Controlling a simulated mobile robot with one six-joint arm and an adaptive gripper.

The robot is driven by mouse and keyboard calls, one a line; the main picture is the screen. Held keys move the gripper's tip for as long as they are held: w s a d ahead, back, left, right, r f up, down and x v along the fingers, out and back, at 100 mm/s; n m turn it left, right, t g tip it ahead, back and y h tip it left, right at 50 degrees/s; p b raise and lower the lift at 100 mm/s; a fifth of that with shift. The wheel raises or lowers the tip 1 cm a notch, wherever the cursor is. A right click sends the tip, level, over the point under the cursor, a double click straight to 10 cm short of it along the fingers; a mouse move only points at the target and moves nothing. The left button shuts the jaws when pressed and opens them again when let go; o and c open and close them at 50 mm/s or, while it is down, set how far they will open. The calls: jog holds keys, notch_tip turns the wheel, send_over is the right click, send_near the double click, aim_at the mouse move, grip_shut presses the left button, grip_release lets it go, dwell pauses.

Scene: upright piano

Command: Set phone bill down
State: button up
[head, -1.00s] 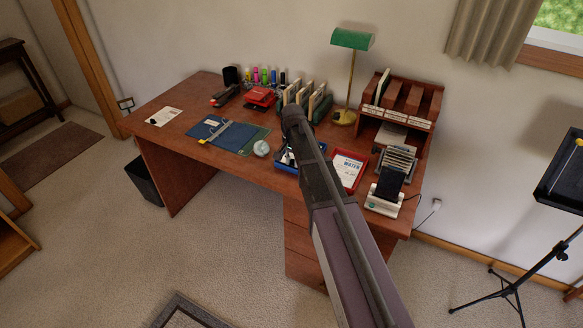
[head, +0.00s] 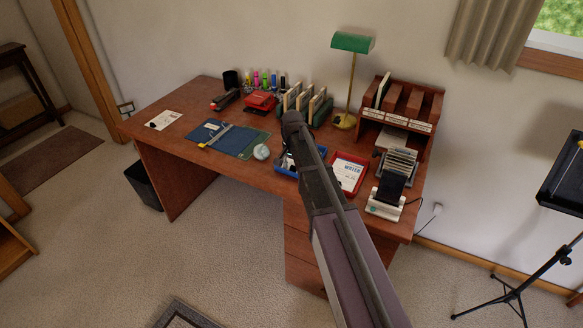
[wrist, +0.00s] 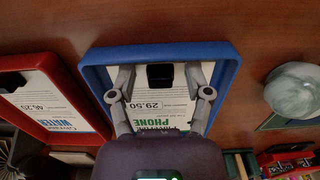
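The phone bill (wrist: 160,103) is a white sheet reading "PHONE 29.50". It lies in the blue tray (wrist: 229,78), with a black block-like clip (wrist: 160,75) on it. In the wrist view my gripper (wrist: 160,82) is over the tray with its two fingers spread, one on each side of the clip. A gap shows between each finger and the clip. My gripper's body covers the near part of the bill. In the head view the blue tray (head: 284,174) is on the desk, and my arm hides most of the gripper and bill.
A red tray (head: 363,177) with a water bill (head: 348,172) stands right beside the blue tray. A glass ball (head: 261,152) and blue folder (head: 229,139) lie to the left. Card racks, a green lamp (head: 352,43) and a wooden sorter (head: 400,110) stand behind.

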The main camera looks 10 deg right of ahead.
jog(key=shift+r, duration=0.15)
notch_tip(320, 180, up, 12)
jog(key=p, duration=1.2)
dwell(0.9)
jog(key=s+d+n, duration=0.2)
jog(key=s+n, duration=0.1)
jog(key=s, duration=0.8)
jog(key=s+d+n, duration=0.2)
jog(key=s+n, duration=0.2)
jog(key=s, duration=0.8)
jog(key=shift+s, duration=0.15)
jog(key=shift+c, duration=0.5)
